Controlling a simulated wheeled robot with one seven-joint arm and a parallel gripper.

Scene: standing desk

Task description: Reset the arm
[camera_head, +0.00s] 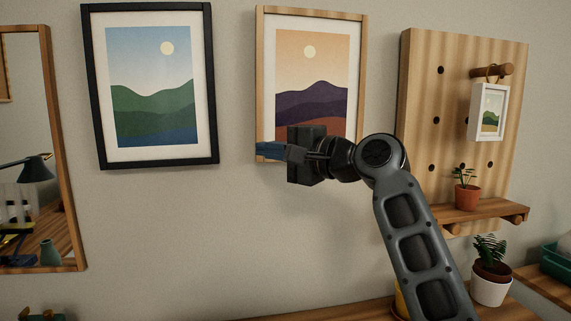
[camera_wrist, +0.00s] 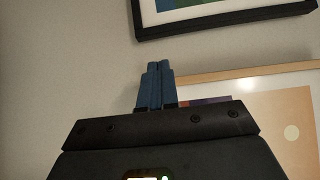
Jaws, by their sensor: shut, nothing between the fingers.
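My gripper (camera_head: 262,150) is raised in front of the wall, at the lower left of the wood-framed orange and purple picture (camera_head: 312,60). Its blue fingers point left in the head view. In the wrist view my gripper (camera_wrist: 154,68) has its two blue fingers together, with nothing between them. My arm rises from the lower right of the head view, bent at the joint beside the picture. Part of the picture's lower half is hidden behind my gripper.
A black-framed picture (camera_head: 212,90) hangs to the left, with a mirror (camera_head: 76,230) beyond it. A pegboard (camera_head: 415,70) with a small hanging frame (camera_head: 474,115) and a shelf plant (camera_head: 467,196) is at right. A white-potted plant (camera_head: 491,289) stands below. Bare wall lies under the pictures.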

